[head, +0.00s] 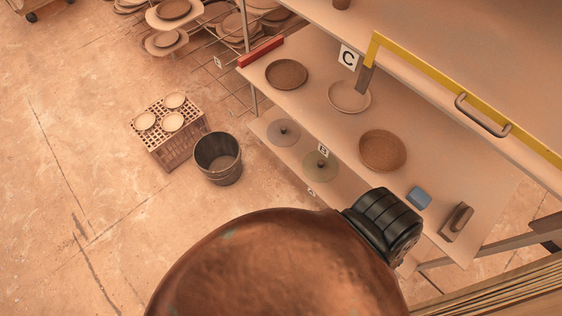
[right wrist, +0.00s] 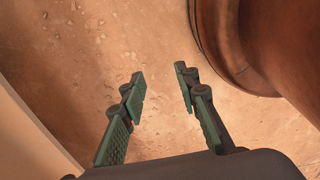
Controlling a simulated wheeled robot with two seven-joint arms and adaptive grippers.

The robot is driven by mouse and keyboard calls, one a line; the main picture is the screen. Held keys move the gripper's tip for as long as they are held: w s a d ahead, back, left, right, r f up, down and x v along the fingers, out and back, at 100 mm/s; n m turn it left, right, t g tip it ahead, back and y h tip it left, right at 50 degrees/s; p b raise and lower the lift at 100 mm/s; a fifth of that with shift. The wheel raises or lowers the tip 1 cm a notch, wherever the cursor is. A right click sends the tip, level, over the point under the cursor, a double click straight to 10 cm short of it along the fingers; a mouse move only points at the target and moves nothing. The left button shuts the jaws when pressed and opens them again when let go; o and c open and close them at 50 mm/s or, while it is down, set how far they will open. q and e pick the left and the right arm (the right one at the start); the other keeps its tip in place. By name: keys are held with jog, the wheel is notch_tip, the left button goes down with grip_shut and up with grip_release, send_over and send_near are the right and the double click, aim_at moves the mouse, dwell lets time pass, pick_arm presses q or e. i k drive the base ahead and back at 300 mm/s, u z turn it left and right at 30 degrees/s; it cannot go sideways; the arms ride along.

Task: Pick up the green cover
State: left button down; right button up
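A flat, round, see-through cover with a greenish tint and a dark knob (head: 320,166) lies on the lower shelf, near the label B (head: 323,150). A similar greyer cover with a dark knob (head: 283,132) lies just up and left of it. My right gripper (right wrist: 163,82) is open and empty in the right wrist view, with its green-padded fingers apart over bare floor. No cover shows in that view. Neither gripper shows in the head view, so their distance to the green cover cannot be seen.
A bucket (head: 218,158) and a crate with small bowls (head: 176,150) stand on the floor left of the shelves.

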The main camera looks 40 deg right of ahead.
aim_at(320, 169)
jog(key=u, duration=0.3)
jog(key=i, duration=1.35)
jog(key=z, duration=2.65)
